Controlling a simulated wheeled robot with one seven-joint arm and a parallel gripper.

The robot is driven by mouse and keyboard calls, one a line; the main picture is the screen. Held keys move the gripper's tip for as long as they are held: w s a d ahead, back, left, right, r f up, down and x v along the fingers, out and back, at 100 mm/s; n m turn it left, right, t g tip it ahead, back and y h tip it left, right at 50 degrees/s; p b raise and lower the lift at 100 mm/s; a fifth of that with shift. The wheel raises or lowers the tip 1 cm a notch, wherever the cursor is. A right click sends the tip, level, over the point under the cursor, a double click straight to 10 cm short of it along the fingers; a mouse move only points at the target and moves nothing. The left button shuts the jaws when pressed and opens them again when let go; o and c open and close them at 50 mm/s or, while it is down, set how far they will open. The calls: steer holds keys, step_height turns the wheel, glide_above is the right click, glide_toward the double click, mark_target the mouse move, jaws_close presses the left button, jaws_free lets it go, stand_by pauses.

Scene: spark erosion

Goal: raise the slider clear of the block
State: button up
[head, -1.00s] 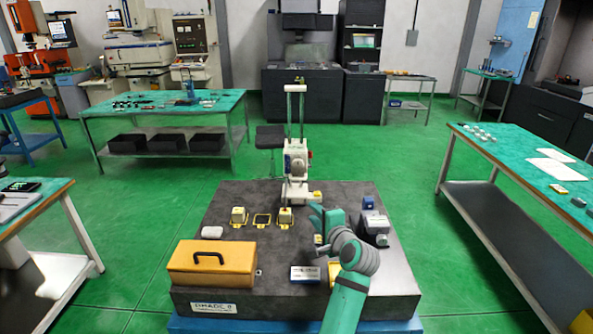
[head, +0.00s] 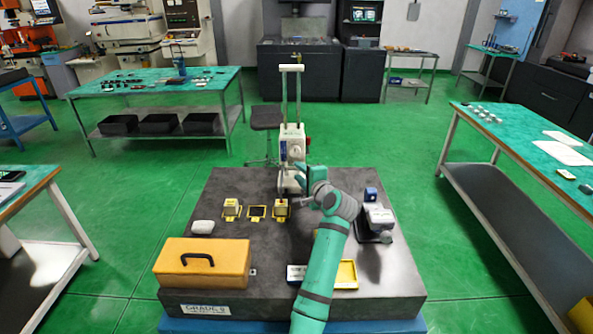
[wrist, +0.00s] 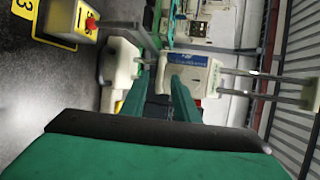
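The height gauge's white slider (head: 292,144) sits low on two upright posts above a white base. In the wrist view the slider (wrist: 190,75) appears just beyond my fingers, with the posts running off to the right. My gripper (head: 306,178) is in front of the gauge, low and slightly right of the slider. In the wrist view its two green fingers are spread with a gap between them (wrist: 160,98), and nothing is seen held. A small block with a red top (head: 281,205) stands on the yellow number 3 mat. Whether a block touches the slider's underside is hidden.
The dark granite plate (head: 330,250) carries a yellow toolbox (head: 203,263) at front left, a yellow tray (head: 346,274) at front right and a grey device (head: 378,220) at right. Another yellow-matted block (head: 231,207) stands left.

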mark_target(294, 153)
steer(key=shift+x, duration=1.6)
steer(key=shift+c, duration=0.4)
jaws_close()
steer(key=shift+r, duration=0.1)
step_height(294, 153, up, 6)
steer(key=shift+f, duration=0.15)
steer(key=shift+o, duration=0.4)
jaws_free()
steer(key=shift+w+a+f, duration=0.1)
steer(key=shift+d, duration=0.2)
